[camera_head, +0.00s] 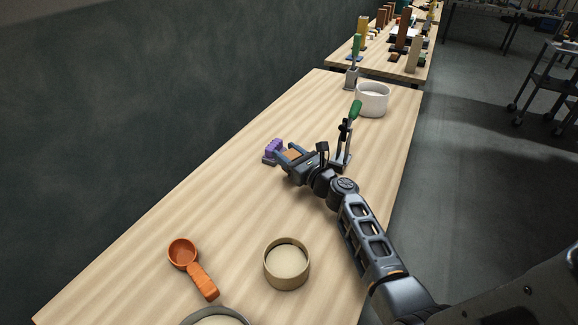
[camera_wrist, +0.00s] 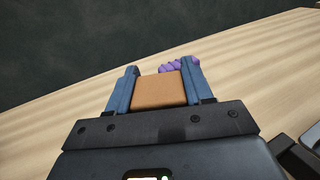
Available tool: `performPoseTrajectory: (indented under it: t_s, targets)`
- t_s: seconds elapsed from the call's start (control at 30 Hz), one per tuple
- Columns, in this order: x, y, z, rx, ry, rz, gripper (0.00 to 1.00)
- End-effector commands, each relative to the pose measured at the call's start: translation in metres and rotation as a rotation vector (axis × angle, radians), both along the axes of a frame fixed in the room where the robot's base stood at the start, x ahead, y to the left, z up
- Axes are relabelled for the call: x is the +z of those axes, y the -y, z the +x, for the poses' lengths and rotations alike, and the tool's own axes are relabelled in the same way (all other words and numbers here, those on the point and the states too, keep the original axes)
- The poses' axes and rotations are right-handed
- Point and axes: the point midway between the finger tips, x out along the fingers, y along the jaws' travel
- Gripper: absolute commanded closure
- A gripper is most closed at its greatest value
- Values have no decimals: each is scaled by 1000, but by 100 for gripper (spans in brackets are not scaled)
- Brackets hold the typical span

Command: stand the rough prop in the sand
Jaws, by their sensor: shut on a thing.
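My gripper (camera_head: 284,154) is over the middle of the near table, its two blue fingers pointing left. It is shut on an orange-brown block (camera_wrist: 160,90), which fills the space between the fingers in the wrist view. Whether its surface is rough cannot be told. A purple, bumpy thing (camera_head: 272,147) lies just beyond the fingertips and also shows behind the block in the wrist view (camera_wrist: 178,66), partly hidden by it and the right finger. A round tan tub (camera_head: 287,265) with a pale, sand-like filling stands at the front of the table, well away from my gripper.
An orange scoop (camera_head: 194,268) lies left of the tub, and a grey-rimmed round dish (camera_head: 216,316) is cut off at the bottom edge. A green-handled clamp (camera_head: 347,140) stands close behind my wrist. A white pot (camera_head: 372,99) is farther back. Bare wood lies between gripper and tub.

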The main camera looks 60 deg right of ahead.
Motion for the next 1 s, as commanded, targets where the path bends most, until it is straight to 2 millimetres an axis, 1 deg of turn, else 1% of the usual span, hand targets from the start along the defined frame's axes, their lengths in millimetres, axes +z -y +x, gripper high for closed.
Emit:
performPoseTrajectory:
  t_s: [0.13,0.33,0.4,0.67,0.8,0.83,1.0]
  targets:
    - [-13,0,0,0,1,0,81]
    - [-39,0,0,0,0,0,81]
    - [-43,0,0,-1,1,0,81]
    - [-43,0,0,-1,1,-3,81]
    - [-47,0,0,-1,2,-2,81]
    - [-46,0,0,-1,1,-1,47]
    - [-46,0,0,-1,1,-1,30]
